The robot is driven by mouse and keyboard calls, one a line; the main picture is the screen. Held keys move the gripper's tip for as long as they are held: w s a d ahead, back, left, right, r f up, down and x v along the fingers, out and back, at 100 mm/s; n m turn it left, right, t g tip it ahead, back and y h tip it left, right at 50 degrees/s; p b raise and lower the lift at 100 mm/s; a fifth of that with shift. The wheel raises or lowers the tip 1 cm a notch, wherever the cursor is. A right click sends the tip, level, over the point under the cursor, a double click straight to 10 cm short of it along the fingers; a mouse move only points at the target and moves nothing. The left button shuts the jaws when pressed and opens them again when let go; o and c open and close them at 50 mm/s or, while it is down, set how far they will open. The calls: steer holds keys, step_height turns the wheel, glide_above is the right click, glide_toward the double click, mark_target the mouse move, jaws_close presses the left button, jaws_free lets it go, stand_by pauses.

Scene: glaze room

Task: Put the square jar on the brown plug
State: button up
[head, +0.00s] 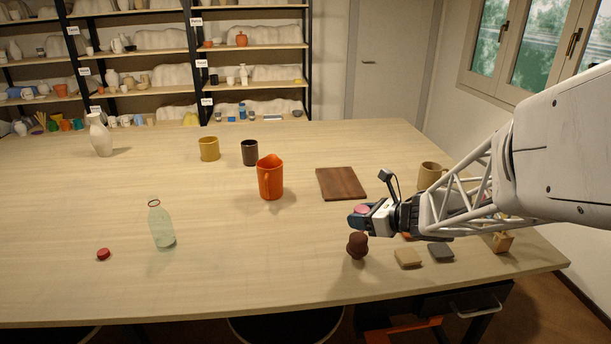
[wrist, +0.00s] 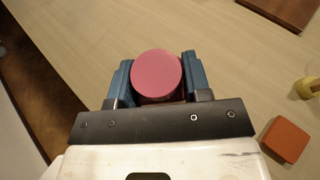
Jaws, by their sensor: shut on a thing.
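My gripper (head: 360,214) is shut on a pink, round-topped thing (wrist: 157,76), held between its blue fingers. The pink top also shows in the head view (head: 362,209); its lower part is hidden, so I cannot tell if it is square. The brown plug (head: 357,246) appears as a dark brown, waisted, rounded thing just below my gripper in the head view. It is not visible in the wrist view. I cannot tell the gap between it and the held thing. A tan, square-sided thing (head: 503,243) stands at the right, partly behind my arm.
A tan square (head: 408,258) and a dark grey square (head: 441,252) lie right of the plug. An orange square (wrist: 286,140) and a yellow thing (wrist: 308,87) are nearby. A brown board (head: 341,183) and orange jug (head: 270,178) stand farther back. The front-middle table is clear.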

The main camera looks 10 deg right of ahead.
steer(key=shift+f, duration=1.65)
steer(key=shift+f, duration=0.1)
steer(key=o, duration=1)
steer(key=shift+o, duration=0.2)
steer(key=v, duration=1.2)
